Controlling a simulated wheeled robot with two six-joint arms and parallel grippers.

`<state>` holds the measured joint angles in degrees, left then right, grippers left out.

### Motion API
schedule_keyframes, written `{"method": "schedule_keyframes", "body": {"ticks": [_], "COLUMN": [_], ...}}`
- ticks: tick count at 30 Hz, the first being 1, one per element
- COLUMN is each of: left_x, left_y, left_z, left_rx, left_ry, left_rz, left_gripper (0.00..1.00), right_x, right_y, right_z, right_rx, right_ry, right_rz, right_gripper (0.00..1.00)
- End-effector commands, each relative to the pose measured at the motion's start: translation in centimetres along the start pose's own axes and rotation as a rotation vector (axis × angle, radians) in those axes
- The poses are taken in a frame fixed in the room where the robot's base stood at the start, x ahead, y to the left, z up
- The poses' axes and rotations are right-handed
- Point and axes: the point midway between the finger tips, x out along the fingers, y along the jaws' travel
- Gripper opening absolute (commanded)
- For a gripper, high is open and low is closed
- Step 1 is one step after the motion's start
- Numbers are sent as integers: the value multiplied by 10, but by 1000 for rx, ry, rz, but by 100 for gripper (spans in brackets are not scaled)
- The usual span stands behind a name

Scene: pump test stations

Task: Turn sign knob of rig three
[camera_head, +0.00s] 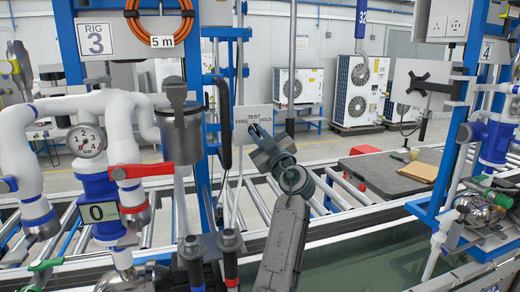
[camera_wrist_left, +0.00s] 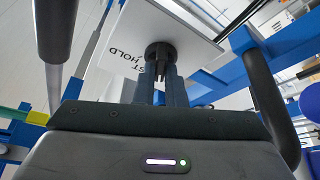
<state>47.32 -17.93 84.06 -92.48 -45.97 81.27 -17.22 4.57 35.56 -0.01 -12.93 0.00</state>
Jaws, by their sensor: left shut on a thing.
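The sign (camera_head: 262,113) of rig three is a pale plate marked FREE, TEST and HOLD. It hangs right of the rig's blue post. It also shows tilted in the left wrist view (camera_wrist_left: 185,25), with HOLD readable. The dark round sign knob (camera_wrist_left: 160,50) sits on the plate. My left gripper (camera_head: 257,133) reaches up to the plate from below. In the left wrist view its two fingers (camera_wrist_left: 160,78) are shut on the knob. The fingers cover much of the knob, and I cannot tell which word it points to. My right gripper is not in view.
The RIG 3 plate (camera_head: 95,39), a gauge (camera_head: 87,141), a red lever (camera_head: 143,170) and white pipes stand at left. A roller conveyor (camera_head: 340,196) runs behind. Rig 4 stands at right.

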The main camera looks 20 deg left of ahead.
Motion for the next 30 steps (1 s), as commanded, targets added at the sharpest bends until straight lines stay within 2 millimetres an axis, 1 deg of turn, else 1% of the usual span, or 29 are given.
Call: {"method": "schedule_keyframes", "body": {"ticks": [1,6,9,18,24,30], "left_x": [-1,0,1,2,2,2], "left_y": [-3,-1,-1,0,0,0], "left_z": [1,-2,-3,-6,-5,-5], "left_rx": [31,164,238,397,449,466], "left_ry": [9,8,8,8,7,7], "left_rz": [18,74,103,168,190,196], "left_gripper": [0,0,0,0,0,0], "right_x": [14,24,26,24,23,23], "right_y": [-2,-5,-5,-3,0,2], "right_z": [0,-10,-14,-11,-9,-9], "right_rx": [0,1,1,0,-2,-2], "right_ry": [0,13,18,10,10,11], "right_rz": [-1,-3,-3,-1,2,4], "right_gripper": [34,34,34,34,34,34]}}
